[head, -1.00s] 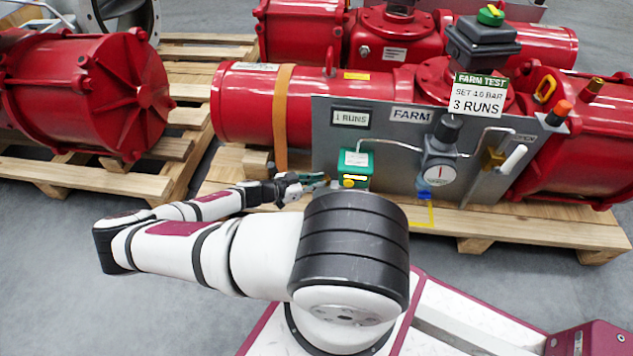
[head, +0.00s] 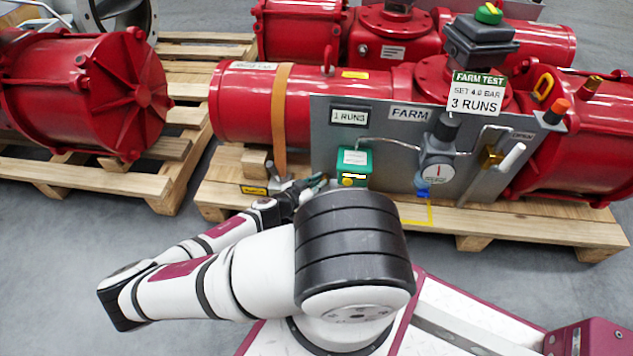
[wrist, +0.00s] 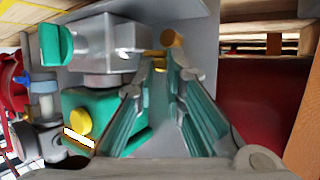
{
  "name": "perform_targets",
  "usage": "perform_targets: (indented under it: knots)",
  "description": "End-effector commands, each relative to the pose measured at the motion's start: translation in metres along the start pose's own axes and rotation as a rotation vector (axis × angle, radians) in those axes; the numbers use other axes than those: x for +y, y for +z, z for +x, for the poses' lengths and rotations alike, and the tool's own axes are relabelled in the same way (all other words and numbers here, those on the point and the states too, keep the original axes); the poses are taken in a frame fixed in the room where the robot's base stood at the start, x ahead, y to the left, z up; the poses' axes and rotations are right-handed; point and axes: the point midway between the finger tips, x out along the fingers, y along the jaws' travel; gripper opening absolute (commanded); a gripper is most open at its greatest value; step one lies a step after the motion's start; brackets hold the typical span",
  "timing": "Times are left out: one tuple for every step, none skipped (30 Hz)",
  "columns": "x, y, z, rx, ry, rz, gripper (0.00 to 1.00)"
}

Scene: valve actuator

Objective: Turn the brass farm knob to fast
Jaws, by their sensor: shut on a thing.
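A green box (head: 353,168) with a yellow button is mounted at the lower left of the grey panel marked FARM. My gripper (head: 318,183) is at the left side of this box. In the wrist view, my gripper (wrist: 160,66) has its teal-padded fingers drawn in at the tips around a small brass part (wrist: 159,64), seemingly the brass knob. A rounder brass end (wrist: 172,38) shows just beyond the tips. The fingers hide much of the knob, and I cannot read its setting. The green box (wrist: 105,105) and its yellow button lie left of the fingers.
The grey panel (head: 385,150) carries a gauge (head: 437,172), a white lever (head: 511,157) and a sign (head: 477,92) reading FARM TEST, 3 RUNS. A small display reads 1 RUNS. A red actuator (head: 240,105) lies behind on a wooden pallet. Grey floor in front is open.

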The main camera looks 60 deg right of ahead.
Motion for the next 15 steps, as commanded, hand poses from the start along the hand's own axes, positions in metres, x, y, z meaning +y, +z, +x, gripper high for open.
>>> perform_targets:
  knots:
    - [0.0061,-0.0023,0.0024,0.007,-0.014,-0.014,0.00]
    - [0.0068,-0.0022,0.0024,0.007,-0.028,-0.019,0.00]
    - [0.0075,-0.0020,0.0025,0.006,-0.047,-0.027,0.00]
    - [0.0082,-0.0021,0.0025,0.006,-0.062,-0.033,0.00]
    - [0.0087,-0.0022,0.0026,0.006,-0.076,-0.037,0.00]
    - [0.0092,-0.0023,0.0028,0.006,-0.096,-0.044,0.00]
    - [0.0102,-0.0024,0.0029,0.006,-0.110,-0.051,0.00]
    - [0.0112,-0.0025,0.0031,0.006,-0.123,-0.057,0.00]
    - [0.0116,-0.0027,0.0033,0.006,-0.144,-0.066,0.00]
    - [0.0121,-0.0028,0.0035,0.006,-0.158,-0.072,0.00]
    - [0.0130,-0.0029,0.0036,0.006,-0.173,-0.079,0.00]
    - [0.0138,-0.0030,0.0037,0.006,-0.193,-0.088,0.00]
    - [0.0142,-0.0031,0.0039,0.006,-0.209,-0.095,0.00]
    - [0.0148,-0.0032,0.0042,0.006,-0.224,-0.101,0.00]
    - [0.0160,-0.0033,0.0046,0.006,-0.245,-0.109,0.00]
